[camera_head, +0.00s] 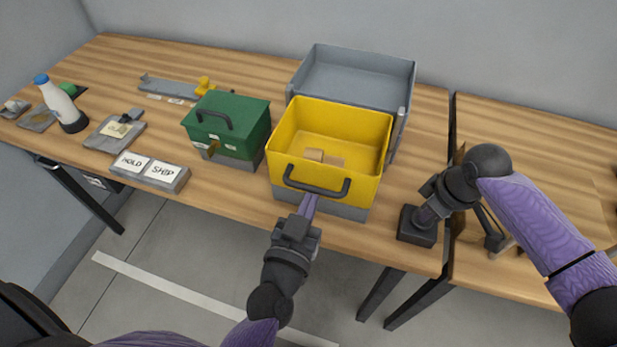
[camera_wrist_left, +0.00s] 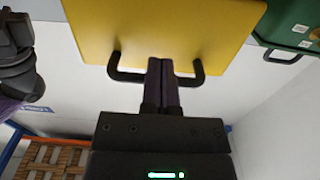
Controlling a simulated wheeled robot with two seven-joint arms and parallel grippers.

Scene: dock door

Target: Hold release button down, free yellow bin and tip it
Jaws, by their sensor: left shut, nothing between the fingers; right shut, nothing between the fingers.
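The yellow bin (camera_head: 280,150) sits on a grey base (camera_head: 340,209) near the table's front edge, its dark handle (camera_head: 320,190) facing me. A small brown block (camera_head: 314,155) lies inside it. My left gripper (camera_head: 308,204) is shut and empty, its fingertips at the handle. In the left wrist view the shut fingers (camera_wrist_left: 163,62) cross the handle between its two posts; whether they touch it is unclear. My right gripper (camera_head: 424,217) is shut and empty, pointing down onto a black box (camera_head: 417,237). The fingertips and any button there are mostly hidden.
A grey open tray (camera_head: 355,79) stands behind the yellow bin. A green box (camera_head: 238,125) stands to its left. A gap separates the two tables at the right.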

